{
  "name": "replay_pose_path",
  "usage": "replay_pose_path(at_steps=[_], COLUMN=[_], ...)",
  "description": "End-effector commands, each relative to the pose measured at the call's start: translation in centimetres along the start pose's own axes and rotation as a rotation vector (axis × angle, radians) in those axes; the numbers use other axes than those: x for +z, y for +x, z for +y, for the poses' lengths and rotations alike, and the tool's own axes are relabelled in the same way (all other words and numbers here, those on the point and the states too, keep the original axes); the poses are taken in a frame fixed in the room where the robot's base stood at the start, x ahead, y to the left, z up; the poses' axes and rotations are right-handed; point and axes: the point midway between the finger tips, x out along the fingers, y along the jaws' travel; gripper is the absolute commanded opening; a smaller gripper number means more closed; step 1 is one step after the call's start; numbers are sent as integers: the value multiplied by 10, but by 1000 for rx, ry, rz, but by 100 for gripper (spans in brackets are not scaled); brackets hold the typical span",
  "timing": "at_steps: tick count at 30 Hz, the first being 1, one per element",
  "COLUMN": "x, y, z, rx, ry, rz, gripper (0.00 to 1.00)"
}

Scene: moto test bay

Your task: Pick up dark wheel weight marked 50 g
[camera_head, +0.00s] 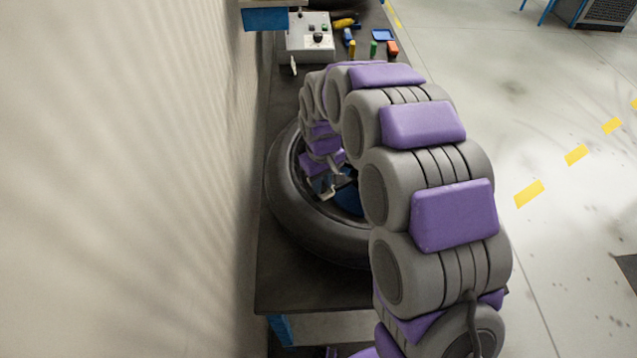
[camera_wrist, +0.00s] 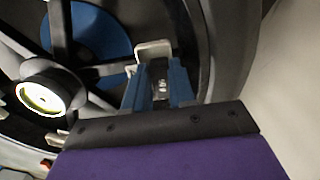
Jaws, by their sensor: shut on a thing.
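My gripper (camera_wrist: 158,85) has two blue fingers and points into the wheel, close to the inner side of the tyre. It is shut on a small dark piece, the wheel weight (camera_wrist: 158,72), of which only a little shows between the fingers. No 50 g marking can be read. A pale bent bracket (camera_wrist: 153,49) stands just beyond the fingertips; I cannot tell if it belongs to the held piece. In the head view my gripper (camera_head: 323,184) is small and partly hidden by my arm, inside the wheel opening.
A wheel with a black tyre (camera_head: 289,213) lies on the dark bench (camera_head: 283,287) against a pale wall. A blue disc (camera_wrist: 98,30) and a bright round hub (camera_wrist: 40,94) show inside it. A grey control box (camera_head: 309,45) and small coloured items stand at the bench's far end.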

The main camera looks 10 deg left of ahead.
Motion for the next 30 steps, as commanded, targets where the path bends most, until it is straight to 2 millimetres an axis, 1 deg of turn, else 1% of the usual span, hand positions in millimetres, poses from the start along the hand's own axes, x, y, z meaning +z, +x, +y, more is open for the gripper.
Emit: replay_pose_path(at_steps=[1,4,5,16,20,25,26,27,30], x=[1,2,2,0,0,2,1,0,-4], y=[0,0,0,-2,-12,-37,-40,-38,-39], z=[1,2,2,0,0,1,3,13,35], rx=[-1,-2,-2,1,1,-1,-2,-2,-3], ry=[1,1,1,0,1,1,3,5,6], rz=[-1,0,0,-2,-1,-2,-2,-3,0], gripper=[10,1,0,0,0,0,0,0,0])
